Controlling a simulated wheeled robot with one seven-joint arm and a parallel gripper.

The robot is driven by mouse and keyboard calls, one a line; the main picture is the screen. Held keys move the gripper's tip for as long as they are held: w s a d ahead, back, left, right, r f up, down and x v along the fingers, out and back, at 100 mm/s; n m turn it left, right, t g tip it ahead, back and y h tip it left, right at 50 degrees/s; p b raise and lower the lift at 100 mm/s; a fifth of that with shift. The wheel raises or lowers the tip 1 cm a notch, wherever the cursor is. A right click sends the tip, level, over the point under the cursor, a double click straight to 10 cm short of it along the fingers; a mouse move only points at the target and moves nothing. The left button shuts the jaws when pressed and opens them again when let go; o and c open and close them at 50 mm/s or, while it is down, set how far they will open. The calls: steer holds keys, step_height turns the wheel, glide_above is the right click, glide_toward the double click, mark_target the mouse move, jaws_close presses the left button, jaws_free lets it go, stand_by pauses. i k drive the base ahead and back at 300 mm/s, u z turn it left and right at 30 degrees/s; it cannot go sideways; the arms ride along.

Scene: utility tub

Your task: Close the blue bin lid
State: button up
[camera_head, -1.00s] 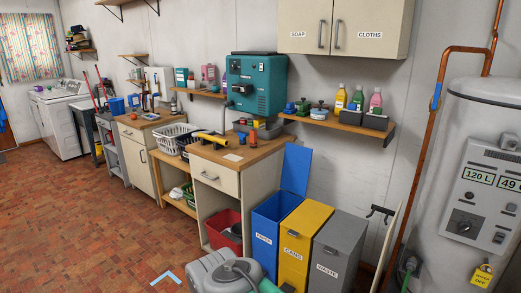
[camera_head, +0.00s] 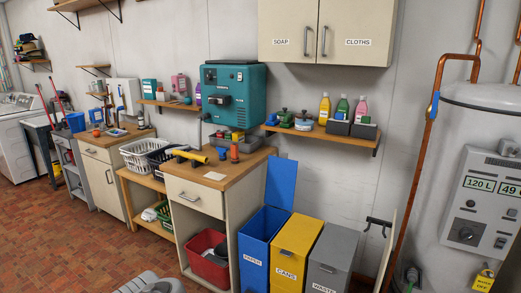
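The blue bin (camera_head: 253,243), labelled PAPER, stands at the left of a row of three bins, right of the wooden-topped cabinet. Its blue lid (camera_head: 282,183) is open and stands up at the back of the bin, near the wall. The bin's lower part is cut off by the picture's bottom edge. My gripper is not in view. Only a grey part, which seems to be my arm, shows at the bottom edge, left of the bins.
A yellow CANS bin (camera_head: 297,250) and a grey WASTE bin (camera_head: 332,259), both with lids down, stand close to the right. The cabinet (camera_head: 195,197) with a red tub (camera_head: 208,258) is at the left. A shelf (camera_head: 325,135) hangs above. Floor at lower left is clear.

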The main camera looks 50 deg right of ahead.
mark_target(282, 171)
steer(key=z, duration=0.1)
steer(key=i, duration=1.7)
steer(key=z, duration=0.85)
steer(key=i, duration=0.9)
steer(key=z, duration=1.45)
steer(key=i, duration=0.75)
steer(key=z, duration=0.7)
